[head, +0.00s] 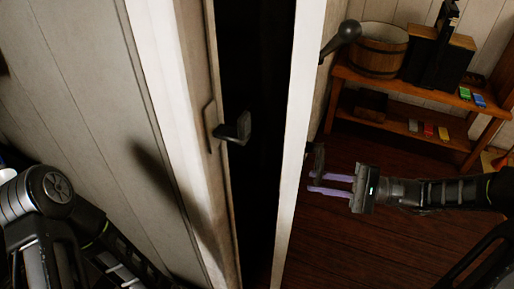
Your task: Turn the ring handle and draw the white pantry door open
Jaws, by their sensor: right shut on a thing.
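The white pantry door (299,130) stands ajar and shows almost edge-on in the middle of the head view. A dark gap lies between it and the white frame on the left. The dark ring handle (319,156) is on the door's right side, small and partly hidden by my gripper. My right gripper (314,182) comes in from the right, its purple fingers shut on the ring handle close to the door's face. How far the ring is turned cannot be made out. My left arm shows at lower left; its gripper is out of view.
A dark metal fitting (236,128) juts from the frame into the gap. At upper right, a wooden shelf (400,88) holds a wooden bucket (378,48), a dark box and small coloured items. Bare plank floor (335,245) lies below my right arm.

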